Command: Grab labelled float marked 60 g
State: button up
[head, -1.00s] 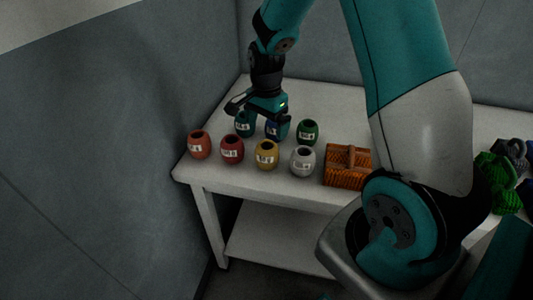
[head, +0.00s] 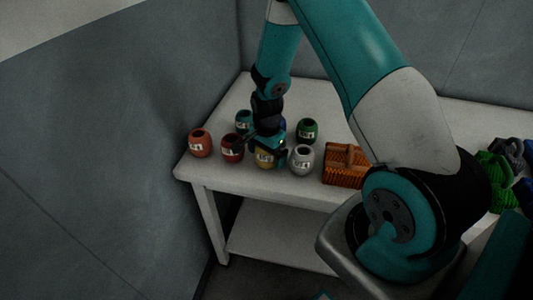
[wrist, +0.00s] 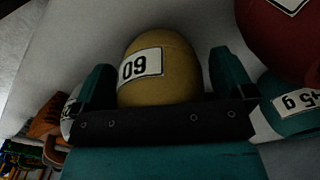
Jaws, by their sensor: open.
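The yellow float (head: 265,160) stands in the front row on the white table, partly covered by my gripper (head: 266,146) above it. In the wrist view the yellow float (wrist: 178,82) carries a white label with the digits 6 and 0. My gripper (wrist: 163,78) is open, with one teal finger on each side of the float. I cannot tell whether either finger touches it.
A dark red float (head: 232,149) stands close left of the yellow one and a white float (head: 302,160) close right. A red float (head: 200,143), teal float (head: 243,122) and green float (head: 307,130) stand nearby. An orange basket (head: 344,166) lies right.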

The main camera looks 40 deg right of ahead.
jog(key=c, duration=1)
jog(key=shift+r, duration=0.1)
